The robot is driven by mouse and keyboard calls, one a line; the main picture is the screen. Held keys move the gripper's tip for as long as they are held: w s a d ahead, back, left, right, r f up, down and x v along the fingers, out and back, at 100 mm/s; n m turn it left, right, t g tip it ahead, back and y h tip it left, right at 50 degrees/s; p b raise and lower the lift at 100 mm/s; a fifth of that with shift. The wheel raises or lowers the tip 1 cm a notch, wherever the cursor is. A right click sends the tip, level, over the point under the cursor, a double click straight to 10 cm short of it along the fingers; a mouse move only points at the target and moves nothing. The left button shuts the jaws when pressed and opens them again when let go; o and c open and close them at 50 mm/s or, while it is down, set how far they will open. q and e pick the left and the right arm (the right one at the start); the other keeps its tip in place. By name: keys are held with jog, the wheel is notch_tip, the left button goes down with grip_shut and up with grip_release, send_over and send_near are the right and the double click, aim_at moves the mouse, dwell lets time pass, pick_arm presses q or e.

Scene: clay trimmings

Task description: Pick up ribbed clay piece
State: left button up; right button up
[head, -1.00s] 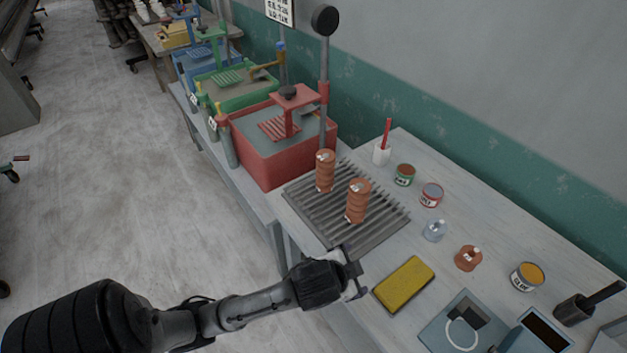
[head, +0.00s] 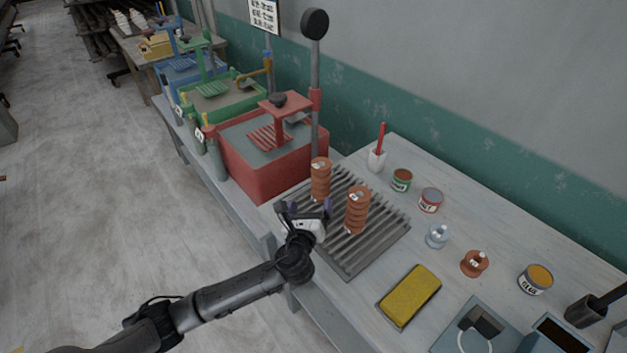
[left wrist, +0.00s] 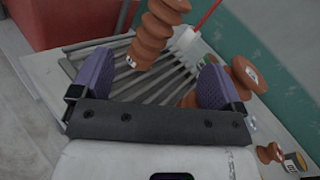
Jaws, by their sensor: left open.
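Two ribbed orange-brown clay pieces stand upright on a grey slatted rack (head: 372,252). The left one (head: 320,180) is nearer the red tub, and the right one (head: 357,211) is nearer the yellow sponge. Each has a small white label on top. My left gripper (head: 306,208) is open and empty at the rack's left edge, in front of the left piece and apart from it. In the left wrist view, the left piece (left wrist: 153,38) shows beyond and between the purple finger pads. The right piece (left wrist: 243,75) is partly hidden behind the right finger. My right gripper is not in view.
A red tub (head: 260,175) with a press stands behind the rack. The floor at left is clear.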

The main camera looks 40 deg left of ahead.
aim_at(319, 177)
pick_arm(q)
jog(key=w+a+m, duration=0.1)
jog(key=w, duration=0.1)
jog(key=w+a+m+b, duration=0.1)
jog(key=w, duration=0.2)
jog(key=w+a+m, duration=0.1)
jog(key=w, duration=0.1)
jog(key=shift+w+a+r+m+h, duration=0.1)
jog(key=shift+w+a+m+h, duration=0.2)
jog(key=shift+w+m, duration=0.1)
jog(key=shift+r+b+x, duration=0.2)
jog(key=shift+b+x, duration=0.45)
jog(key=shift+x, duration=1.95)
jog(key=shift+a, duration=0.1)
jog(key=shift+c, duration=0.2)
jog(key=shift+s, duration=0.1)
jog(key=c, duration=1.3)
